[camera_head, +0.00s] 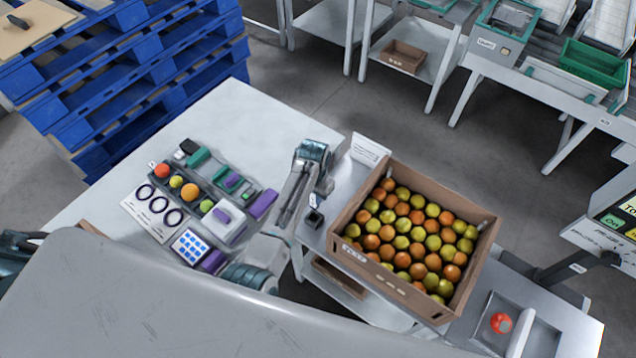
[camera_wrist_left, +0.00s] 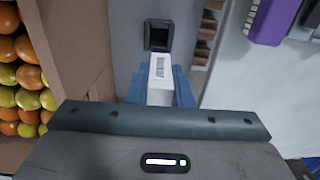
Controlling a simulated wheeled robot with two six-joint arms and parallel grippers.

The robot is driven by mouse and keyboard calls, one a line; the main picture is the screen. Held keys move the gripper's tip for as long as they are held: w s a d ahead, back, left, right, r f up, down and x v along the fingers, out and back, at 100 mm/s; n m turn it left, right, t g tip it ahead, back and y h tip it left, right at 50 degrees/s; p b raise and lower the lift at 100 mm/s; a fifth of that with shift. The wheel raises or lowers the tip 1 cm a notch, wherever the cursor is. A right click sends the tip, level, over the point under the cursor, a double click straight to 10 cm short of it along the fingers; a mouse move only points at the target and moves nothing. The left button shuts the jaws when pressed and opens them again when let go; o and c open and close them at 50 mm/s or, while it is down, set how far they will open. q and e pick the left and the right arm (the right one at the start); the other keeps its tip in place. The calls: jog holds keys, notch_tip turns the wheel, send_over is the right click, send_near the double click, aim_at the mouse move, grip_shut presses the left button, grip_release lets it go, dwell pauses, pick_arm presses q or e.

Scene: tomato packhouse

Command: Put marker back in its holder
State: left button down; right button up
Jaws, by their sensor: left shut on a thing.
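My left gripper (camera_wrist_left: 160,92) is shut on the marker (camera_wrist_left: 160,75), a slim white piece with a dark printed label, held between the blue fingers. In the head view the marker (camera_head: 313,199) is a small pale spot below my left wrist. The holder (camera_wrist_left: 158,35) is a dark square cup with an open top, just beyond the marker's end in the wrist view. It also shows in the head view (camera_head: 314,218), on the grey bench left of the fruit carton. I cannot tell whether marker and holder touch. My right gripper is not in view.
The carton (camera_head: 481,244) full of tomatoes stands close right of the holder. A white table (camera_head: 220,115) at left carries a board of coloured items, with a purple block (camera_head: 262,205) near its edge. A white card (camera_head: 369,150) stands behind the carton.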

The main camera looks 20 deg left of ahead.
aim_at(313, 206)
pick_arm(q)
jog(key=shift+s, duration=0.15)
jog(key=shift+s+f+b, duration=0.2)
jog(key=shift+s+f, duration=0.05)
jog(key=shift+f, duration=0.25)
jog(key=shift+s+f+b, duration=0.15)
jog(key=shift+s+f, duration=0.05)
jog(key=shift+f, duration=0.25)
jog(key=shift+w+f+b, duration=0.2)
jog(key=shift+f+b, duration=0.8)
jog(key=shift+b, duration=0.05)
jog(key=shift+f, duration=0.4)
jog(key=shift+s+p, duration=0.15)
jog(key=shift+p, duration=0.2)
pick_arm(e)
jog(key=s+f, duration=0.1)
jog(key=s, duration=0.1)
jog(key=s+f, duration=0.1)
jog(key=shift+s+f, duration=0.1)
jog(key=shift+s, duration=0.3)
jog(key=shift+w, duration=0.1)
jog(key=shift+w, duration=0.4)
pick_arm(q)
jog(key=shift+f+b, duration=0.85)
jog(key=shift+f, duration=0.9)
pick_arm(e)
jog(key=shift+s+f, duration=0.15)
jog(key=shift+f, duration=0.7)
